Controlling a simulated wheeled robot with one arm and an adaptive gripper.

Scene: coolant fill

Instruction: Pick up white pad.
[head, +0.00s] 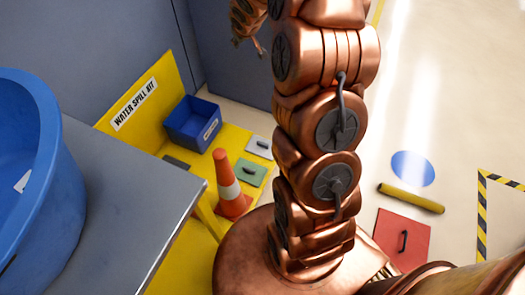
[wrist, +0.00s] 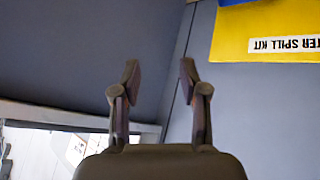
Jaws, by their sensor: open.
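The white pad (head: 258,147), a flat pale square with a dark handle on top, lies on the yellow spill kit base (head: 205,222) in the head view. It sits beyond the green pad (head: 251,173) and to the right of the blue bin. My gripper (wrist: 159,80) is open and empty in the wrist view, its two dark fingers apart in front of a grey wall. The white pad is not visible in the wrist view.
A blue bin (head: 192,123) and an orange cone (head: 230,185) stand near the pads. A grey table (head: 125,195) with a large blue tub (head: 45,190) is at left. A red pad (head: 402,239) and a yellow roll (head: 411,198) lie on the right floor.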

